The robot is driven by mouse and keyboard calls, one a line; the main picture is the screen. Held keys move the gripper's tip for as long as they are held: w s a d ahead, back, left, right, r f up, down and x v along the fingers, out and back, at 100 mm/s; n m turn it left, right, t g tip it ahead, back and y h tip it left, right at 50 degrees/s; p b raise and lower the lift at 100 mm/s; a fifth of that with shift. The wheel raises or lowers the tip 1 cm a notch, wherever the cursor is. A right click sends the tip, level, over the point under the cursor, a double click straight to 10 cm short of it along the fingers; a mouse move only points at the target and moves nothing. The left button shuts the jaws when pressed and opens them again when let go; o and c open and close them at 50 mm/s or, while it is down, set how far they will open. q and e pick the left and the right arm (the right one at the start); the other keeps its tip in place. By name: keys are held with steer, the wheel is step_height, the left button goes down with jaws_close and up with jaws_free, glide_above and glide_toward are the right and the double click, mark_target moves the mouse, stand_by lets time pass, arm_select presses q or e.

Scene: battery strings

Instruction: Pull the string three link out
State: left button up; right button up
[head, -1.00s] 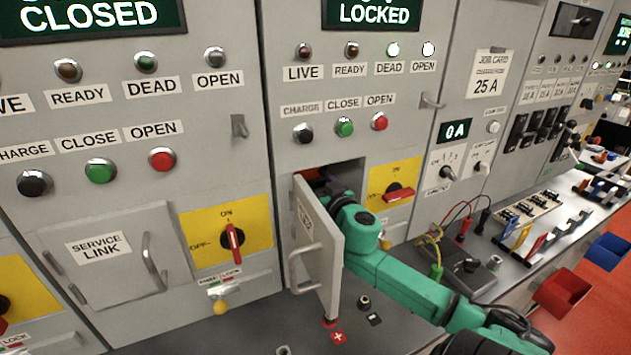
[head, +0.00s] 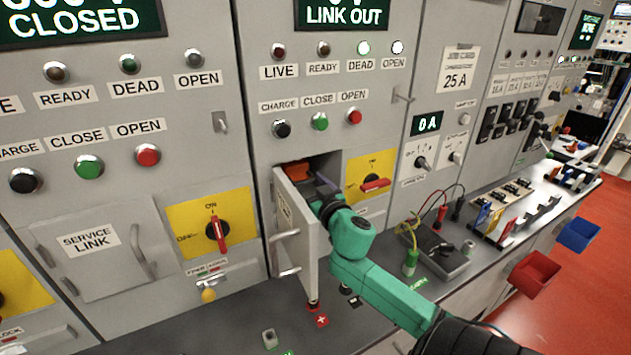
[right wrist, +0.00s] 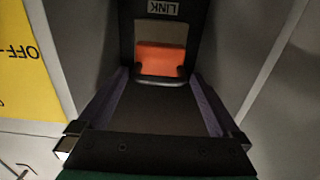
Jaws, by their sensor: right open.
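The string three link is an orange block (head: 296,174) inside the open service compartment in the middle panel. The display (head: 343,14) above reads LINK OUT. In the right wrist view the orange block (right wrist: 160,58) shows through a dark frame, below a LINK label (right wrist: 163,7). My right gripper (head: 324,194) reaches into the compartment past the open door (head: 296,232). Its jaws are apart in the right wrist view (right wrist: 160,88), with the block ahead between them; I cannot tell whether they touch it. My left gripper is out of view.
The open door stands close to the left of my right arm. A red-handled switch (head: 375,185) is right of the opening. A closed service link door (head: 90,245) is on the left panel. A meter with leads (head: 436,250) sits on the bench.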

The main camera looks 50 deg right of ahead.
steer(key=b+v, duration=0.1)
steer(key=v, duration=1.3)
